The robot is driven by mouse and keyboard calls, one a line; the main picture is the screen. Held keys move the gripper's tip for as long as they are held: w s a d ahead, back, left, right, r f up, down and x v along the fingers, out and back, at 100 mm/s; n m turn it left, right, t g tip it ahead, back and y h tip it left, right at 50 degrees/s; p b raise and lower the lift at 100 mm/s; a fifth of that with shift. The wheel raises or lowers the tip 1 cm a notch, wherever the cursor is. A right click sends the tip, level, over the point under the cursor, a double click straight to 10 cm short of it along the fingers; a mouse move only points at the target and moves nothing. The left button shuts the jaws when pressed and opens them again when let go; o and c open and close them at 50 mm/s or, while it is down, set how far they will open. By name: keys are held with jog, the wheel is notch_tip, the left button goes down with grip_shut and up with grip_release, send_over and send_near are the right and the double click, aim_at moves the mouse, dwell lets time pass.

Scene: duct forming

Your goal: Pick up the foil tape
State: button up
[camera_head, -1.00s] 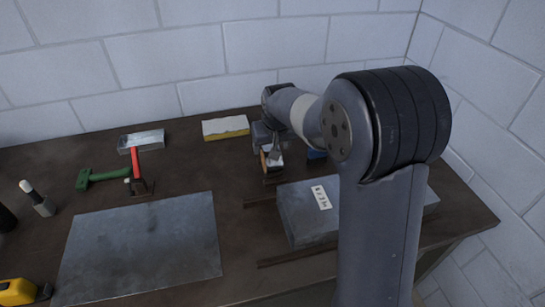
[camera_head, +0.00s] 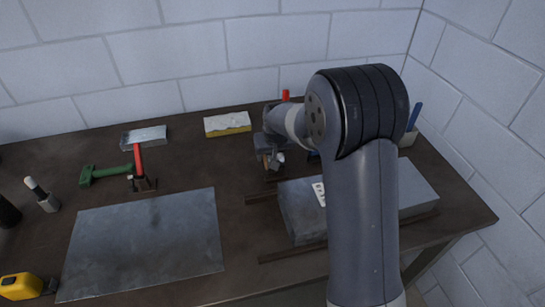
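My gripper (camera_head: 271,154) points down at the back middle of the workbench, left of the grey block. A small silver and brown item (camera_head: 279,159), which may be the foil tape, shows at its fingertips. It is small and partly covered by the gripper, so I cannot tell whether the fingers are around it, touching it or just above it. The finger gap is not clear.
A grey block (camera_head: 300,207) with a white label lies between dark rails. Walls close the back and right.

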jog(key=c, duration=1)
jog(key=shift+o, duration=0.2)
jog(key=shift+r, duration=0.1)
